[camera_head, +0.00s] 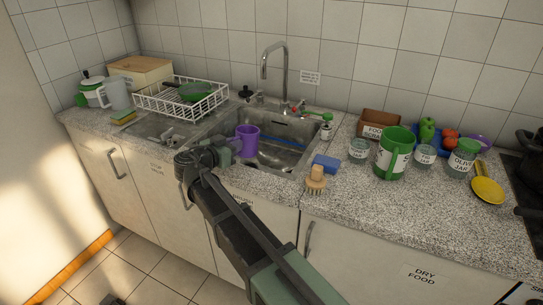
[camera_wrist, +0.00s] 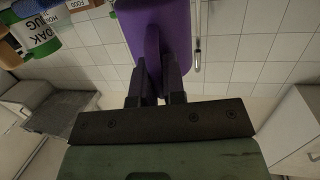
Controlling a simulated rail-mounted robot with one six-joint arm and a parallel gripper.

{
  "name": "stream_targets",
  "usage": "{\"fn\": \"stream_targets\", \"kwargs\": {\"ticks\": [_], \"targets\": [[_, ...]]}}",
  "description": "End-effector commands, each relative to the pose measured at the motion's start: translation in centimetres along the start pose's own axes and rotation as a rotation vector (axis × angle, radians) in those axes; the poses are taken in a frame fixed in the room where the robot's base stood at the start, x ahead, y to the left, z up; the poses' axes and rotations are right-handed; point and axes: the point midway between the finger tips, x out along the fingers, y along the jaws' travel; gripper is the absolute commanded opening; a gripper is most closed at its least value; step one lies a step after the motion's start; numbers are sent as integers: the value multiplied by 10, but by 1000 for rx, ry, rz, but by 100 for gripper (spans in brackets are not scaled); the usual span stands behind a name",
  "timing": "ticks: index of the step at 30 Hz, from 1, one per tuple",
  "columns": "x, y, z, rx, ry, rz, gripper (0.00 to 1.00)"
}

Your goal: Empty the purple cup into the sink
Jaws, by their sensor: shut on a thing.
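The purple cup (camera_head: 248,141) is over the front left part of the sink (camera_head: 285,155) in the head view. It looks close to upright, with its rim at the top; its contents cannot be seen. My gripper (camera_head: 232,146) reaches it from the left front. In the wrist view the purple cup (camera_wrist: 176,28) fills the top middle, and my gripper (camera_wrist: 155,82) is shut on its handle. The cup's height above the sink floor is hard to tell.
The tall tap (camera_head: 285,62) rises behind the sink. A white dish rack (camera_head: 160,106) stands to the left. A blue sponge (camera_head: 326,163) and a brush (camera_head: 316,181) lie at the sink's right edge. A green jug (camera_head: 394,168) and several jars stand further right.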

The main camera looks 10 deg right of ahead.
Motion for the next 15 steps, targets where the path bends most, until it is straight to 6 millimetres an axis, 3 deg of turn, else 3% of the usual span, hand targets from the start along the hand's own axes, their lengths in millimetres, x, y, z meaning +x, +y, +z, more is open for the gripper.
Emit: {"fn": "stream_targets", "kwargs": {"ticks": [1,5,15], "targets": [[0,0,16,0,31,-1,0],[0,0,26,0,122,0,0],[-6,0,13,0,153,0,0]]}}
